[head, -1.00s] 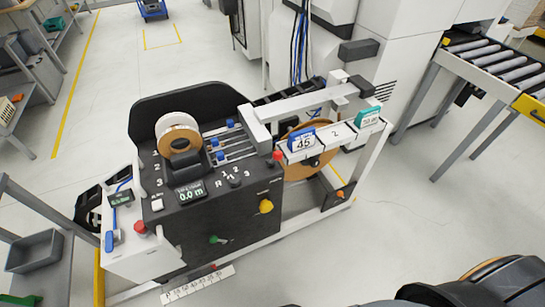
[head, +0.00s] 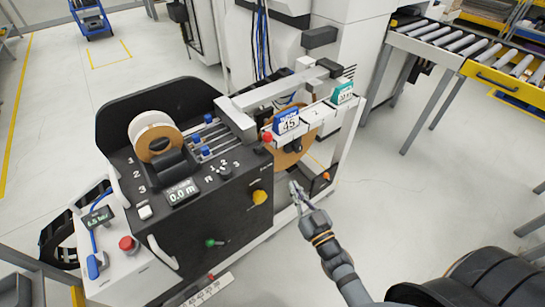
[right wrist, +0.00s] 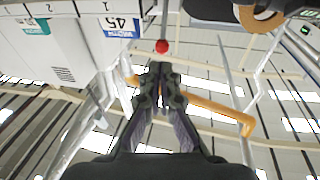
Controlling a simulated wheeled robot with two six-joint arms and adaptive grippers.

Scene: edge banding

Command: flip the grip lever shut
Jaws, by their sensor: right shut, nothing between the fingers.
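The edge banding machine (head: 195,215) stands left of centre in the head view. A red ball knob (head: 267,138) sits at its top right edge. The red ball also shows in the right wrist view (right wrist: 162,46), just beyond my fingertips and apart from them. A yellow knob (head: 259,197), a green-tipped lever (head: 212,242) and an orange knob (head: 326,177) are on the front. No lever carries a readable grip label. My right gripper (head: 295,188) is shut and empty in front of the machine, below the number cards. My left gripper is not in view.
A roller conveyor (head: 465,60) is at the upper right.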

